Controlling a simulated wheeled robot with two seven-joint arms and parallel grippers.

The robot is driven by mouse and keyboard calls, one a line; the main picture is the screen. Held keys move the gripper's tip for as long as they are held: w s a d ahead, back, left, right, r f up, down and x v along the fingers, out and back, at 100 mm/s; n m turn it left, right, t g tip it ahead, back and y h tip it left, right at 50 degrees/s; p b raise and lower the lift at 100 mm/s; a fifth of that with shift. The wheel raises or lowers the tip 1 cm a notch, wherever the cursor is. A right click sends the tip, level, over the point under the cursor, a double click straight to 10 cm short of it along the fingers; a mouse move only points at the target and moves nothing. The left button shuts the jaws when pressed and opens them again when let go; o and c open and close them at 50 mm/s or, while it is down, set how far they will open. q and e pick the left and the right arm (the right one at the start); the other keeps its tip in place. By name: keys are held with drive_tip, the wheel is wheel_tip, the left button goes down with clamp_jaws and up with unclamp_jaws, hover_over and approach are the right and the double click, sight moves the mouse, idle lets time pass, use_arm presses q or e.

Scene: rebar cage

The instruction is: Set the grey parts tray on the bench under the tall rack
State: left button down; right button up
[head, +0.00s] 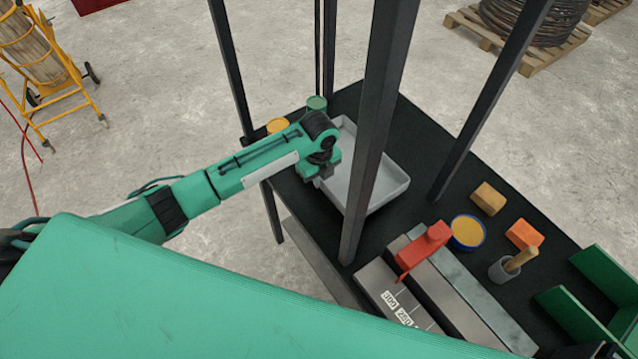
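The grey parts tray (382,181) is on the dark bench top (408,213), between the posts of the tall rack (374,130). One front post hides part of the tray. My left gripper (312,178) is at the tray's left rim, pointing down. Its fingers are small and partly hidden by the wrist, so I cannot tell whether they are shut on the rim. My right gripper is not in view.
An orange-topped tin (278,126) and a green can (316,103) stand behind my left wrist. On the right are a blue-rimmed tin (468,232), a tan block (488,198), an orange block (524,234), a grey cup (505,268) and a red tool (424,247).

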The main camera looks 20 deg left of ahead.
use_arm(q)
wheel_tip(320, 180, down, 3)
drive_tip(key=shift+f+p, duration=0.1)
drive_tip(key=shift+p, duration=0.35)
drive_tip(key=shift+f, duration=0.4)
drive_tip(key=c, duration=1.7)
unclamp_jaws()
drive_tip(key=shift+f, duration=0.15)
